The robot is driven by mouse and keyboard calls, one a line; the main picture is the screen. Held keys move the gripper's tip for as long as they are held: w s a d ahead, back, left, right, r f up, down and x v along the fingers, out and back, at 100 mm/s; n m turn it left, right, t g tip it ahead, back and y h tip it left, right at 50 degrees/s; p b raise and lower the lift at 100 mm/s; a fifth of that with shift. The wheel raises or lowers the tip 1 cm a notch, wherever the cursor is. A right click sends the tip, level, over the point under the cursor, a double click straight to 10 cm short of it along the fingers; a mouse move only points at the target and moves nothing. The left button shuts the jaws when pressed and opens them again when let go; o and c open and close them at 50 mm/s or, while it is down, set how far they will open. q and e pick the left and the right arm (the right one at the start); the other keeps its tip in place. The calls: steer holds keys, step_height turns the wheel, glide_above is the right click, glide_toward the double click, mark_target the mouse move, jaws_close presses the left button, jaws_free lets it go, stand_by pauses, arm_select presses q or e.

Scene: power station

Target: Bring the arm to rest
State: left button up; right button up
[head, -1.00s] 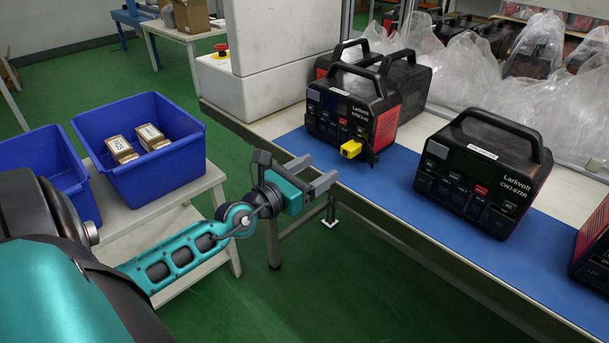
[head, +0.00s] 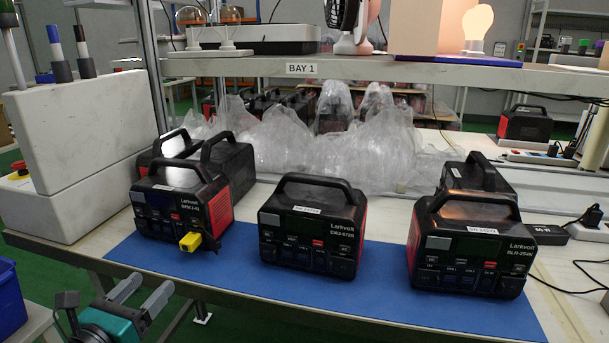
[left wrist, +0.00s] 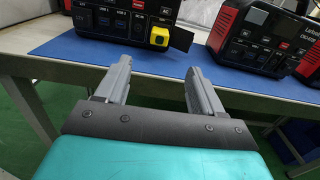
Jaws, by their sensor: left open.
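My left gripper (head: 141,293) is at the lower left of the head view, in front of the bench's near edge. Its two grey fingers are apart with nothing between them; they also show in the left wrist view (left wrist: 155,88), pointing toward the bench. A black power station with a yellow plug (head: 190,241) in its front stands beyond the fingers. It does not touch them. My left arm is mostly out of the head view. My right gripper is not in view.
Two more power stations, a middle one (head: 311,226) and a right one (head: 472,243), stand on the blue mat (head: 400,305). Clear plastic bags (head: 310,145) lie behind them. A white box-shaped housing (head: 80,150) stands at the left. A blue bin (head: 10,298) is at the left edge.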

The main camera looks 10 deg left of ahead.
arm_select(q)
steer(key=s+d+f+n+g, duration=0.2)
steer(key=s+d+f+n, duration=0.4)
steer(key=n, duration=0.5)
steer(key=s+d+f+n+g+h, duration=0.1)
steer(key=s+d+f+n+g, duration=0.2)
steer(key=d+n, duration=0.7)
steer(key=s+d+f+n+g, duration=0.2)
steer(key=s+d+f+n, duration=0.4)
steer(key=n, duration=0.7)
steer(key=a+r+p, duration=0.3)
steer(key=r+p, duration=0.4)
steer(key=p, duration=0.5)
steer(key=shift+w+a+r+y, duration=0.3)
steer(key=shift+w+a, duration=0.05)
steer(key=shift+w, duration=0.1)
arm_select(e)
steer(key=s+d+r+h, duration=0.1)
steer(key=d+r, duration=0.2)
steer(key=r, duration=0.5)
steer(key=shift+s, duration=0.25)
